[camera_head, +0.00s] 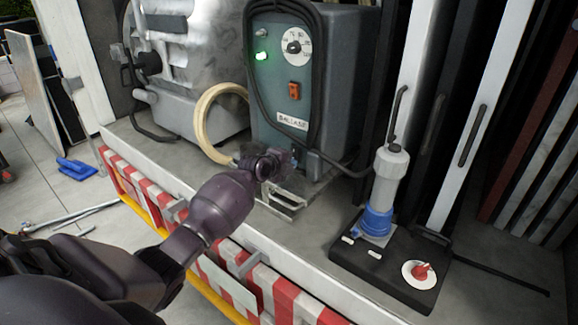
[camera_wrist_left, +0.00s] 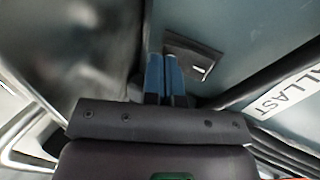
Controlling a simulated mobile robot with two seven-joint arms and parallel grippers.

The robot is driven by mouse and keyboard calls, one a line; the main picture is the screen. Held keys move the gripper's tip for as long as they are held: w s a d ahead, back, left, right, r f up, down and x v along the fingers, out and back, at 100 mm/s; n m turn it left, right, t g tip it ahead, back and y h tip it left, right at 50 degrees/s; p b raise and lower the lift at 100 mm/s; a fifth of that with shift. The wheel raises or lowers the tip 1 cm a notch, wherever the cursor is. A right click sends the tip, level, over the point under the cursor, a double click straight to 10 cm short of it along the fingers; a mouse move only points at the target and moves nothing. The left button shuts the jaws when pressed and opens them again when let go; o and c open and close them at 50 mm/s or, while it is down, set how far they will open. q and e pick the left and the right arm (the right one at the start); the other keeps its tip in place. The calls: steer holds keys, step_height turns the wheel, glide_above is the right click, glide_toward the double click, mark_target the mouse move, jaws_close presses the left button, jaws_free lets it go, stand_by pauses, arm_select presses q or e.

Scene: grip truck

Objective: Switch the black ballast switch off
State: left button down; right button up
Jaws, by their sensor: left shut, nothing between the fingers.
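The ballast box (camera_head: 330,100) is a grey-green case on the truck's shelf. Its front carries a lit green lamp (camera_head: 261,57), a dial (camera_head: 296,47), an orange switch (camera_head: 295,90) and a BALLAST label (camera_head: 292,122). My left gripper (camera_head: 292,160) is low in front of the box, below the label. In the left wrist view its blue fingers (camera_wrist_left: 164,75) are together and empty, close beside a small dark plate (camera_wrist_left: 195,58) with a white mark. I cannot tell if this plate is the black switch, or if the fingers touch it. The label (camera_wrist_left: 288,95) lies to their right.
A black cable loops over the box front. A pale hose ring (camera_head: 205,120) and a silver machine (camera_head: 195,70) stand to the left. A white and blue cylinder (camera_head: 385,185) stands on a black base (camera_head: 360,265) at right. The shelf's front has red and white stripes.

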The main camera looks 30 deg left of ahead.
arm_select(q)
steer(key=shift+w+f+t+b, duration=0.2)
steer(key=shift+t+b, duration=0.1)
steer(key=shift+b, duration=0.6)
steer(key=shift+r+p, duration=0.2)
steer(key=shift+p, duration=0.15)
arm_select(e)
steer(key=shift+w+a+f, duration=0.1)
steer(key=shift+w+f, duration=0.05)
steer(key=shift+w, duration=0.3)
arm_select(q)
steer(key=shift+r, duration=0.15)
steer(key=shift+r+p, duration=0.6)
steer(key=shift+r, duration=0.15)
arm_select(e)
steer(key=shift+s+r, duration=0.1)
steer(key=shift+r, duration=0.3)
